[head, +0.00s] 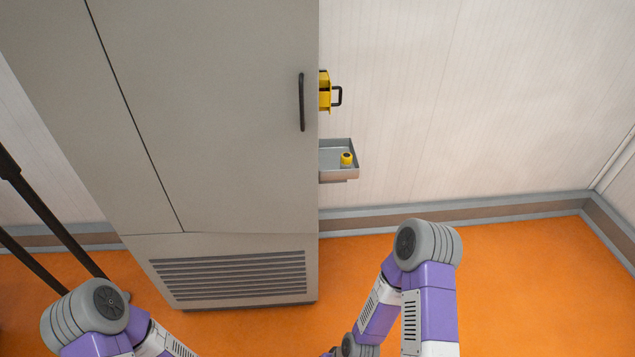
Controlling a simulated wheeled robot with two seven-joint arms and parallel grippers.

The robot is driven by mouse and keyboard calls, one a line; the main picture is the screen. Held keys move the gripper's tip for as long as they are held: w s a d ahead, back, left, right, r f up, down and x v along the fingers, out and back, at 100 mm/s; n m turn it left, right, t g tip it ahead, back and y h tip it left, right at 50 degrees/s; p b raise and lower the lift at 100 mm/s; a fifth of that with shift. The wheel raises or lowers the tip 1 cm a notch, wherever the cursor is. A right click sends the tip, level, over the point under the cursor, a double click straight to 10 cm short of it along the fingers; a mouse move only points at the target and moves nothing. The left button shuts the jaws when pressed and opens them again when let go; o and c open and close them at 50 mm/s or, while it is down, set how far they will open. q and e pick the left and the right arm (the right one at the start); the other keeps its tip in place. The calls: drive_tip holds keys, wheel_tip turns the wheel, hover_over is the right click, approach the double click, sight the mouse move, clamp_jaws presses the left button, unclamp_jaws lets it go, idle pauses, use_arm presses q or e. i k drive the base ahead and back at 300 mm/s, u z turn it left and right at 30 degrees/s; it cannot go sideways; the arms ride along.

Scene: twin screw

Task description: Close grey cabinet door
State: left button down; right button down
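The tall grey cabinet (95,160) stands against the wall at the left and centre of the head view. Its grey door (220,120) has a black vertical handle (302,102) near its right edge. A dark slanting seam runs along the door's left side. The door looks flush or nearly flush with the front; I cannot tell whether a small gap is left. My two arms show at the bottom, left and right, both apart from the door. Neither gripper shows in the picture.
A vent grille (230,275) is below the door. Right of the cabinet, a yellow bracket (325,91) and a grey tray (338,173) holding a small yellow part (346,158) stick out. Dark poles (45,215) stand at the left. Orange floor (530,280) is clear at the right.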

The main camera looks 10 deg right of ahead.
sight(221, 97)
drive_tip(key=z, duration=0.45)
drive_tip(key=k, duration=1.05)
drive_tip(key=u, duration=0.55)
drive_tip(key=i, duration=1.75)
drive_tip(key=z, duration=0.45)
